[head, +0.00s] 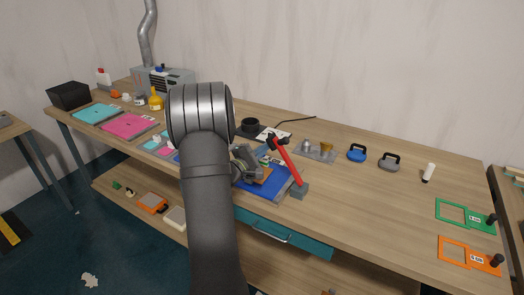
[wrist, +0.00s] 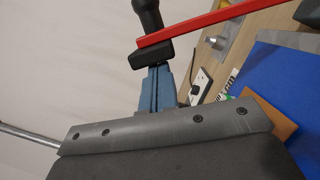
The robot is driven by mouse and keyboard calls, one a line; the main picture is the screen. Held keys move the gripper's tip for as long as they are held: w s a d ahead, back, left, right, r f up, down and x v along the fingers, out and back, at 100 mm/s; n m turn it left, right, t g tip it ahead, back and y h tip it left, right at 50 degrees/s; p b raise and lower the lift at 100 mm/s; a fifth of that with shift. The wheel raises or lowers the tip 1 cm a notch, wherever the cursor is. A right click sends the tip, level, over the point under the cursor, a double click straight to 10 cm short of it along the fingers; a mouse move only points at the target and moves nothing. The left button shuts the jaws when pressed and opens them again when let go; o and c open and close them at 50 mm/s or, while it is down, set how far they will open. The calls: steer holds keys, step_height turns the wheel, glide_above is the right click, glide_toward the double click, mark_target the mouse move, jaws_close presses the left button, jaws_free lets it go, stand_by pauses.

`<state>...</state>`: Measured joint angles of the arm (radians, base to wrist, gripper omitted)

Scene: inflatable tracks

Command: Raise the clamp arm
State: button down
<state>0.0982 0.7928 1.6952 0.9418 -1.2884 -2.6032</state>
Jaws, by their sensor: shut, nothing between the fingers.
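The clamp arm (head: 286,160) is a red bar, tilted up and leftward from a grey base block (head: 299,191) at the edge of a blue board (head: 268,187). In the wrist view the red bar (wrist: 200,24) ends in a black block (wrist: 150,54) with a black grip (wrist: 148,14). My gripper (head: 262,165) is low over the board, left of the red bar. In the wrist view its blue-grey fingers (wrist: 158,72) are shut, with tips at the black block; I cannot tell whether they touch. My arm hides part of the bench behind it.
Blue (head: 357,153) and grey (head: 389,161) handled items, a white cylinder (head: 428,172), and green (head: 452,212) and orange (head: 454,252) frames lie to the right. Teal (head: 97,113) and pink (head: 130,126) panels lie left. The bench right of the clamp is mostly clear.

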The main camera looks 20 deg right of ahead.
steer(key=s+d+r+m+g, duration=0.1)
steer(key=s+d+r+m, duration=0.4)
steer(key=s+d, duration=0.3)
steer(key=shift+s+d+r+m+y, duration=0.15)
steer(key=shift+r+m+y, duration=0.25)
steer(key=shift+m, duration=0.4)
steer(key=s+a, duration=0.2)
steer(key=a, duration=0.9)
steer(key=shift+s+a+r, duration=0.15)
steer(key=shift+a+r, duration=0.1)
steer(key=shift+r, duration=0.2)
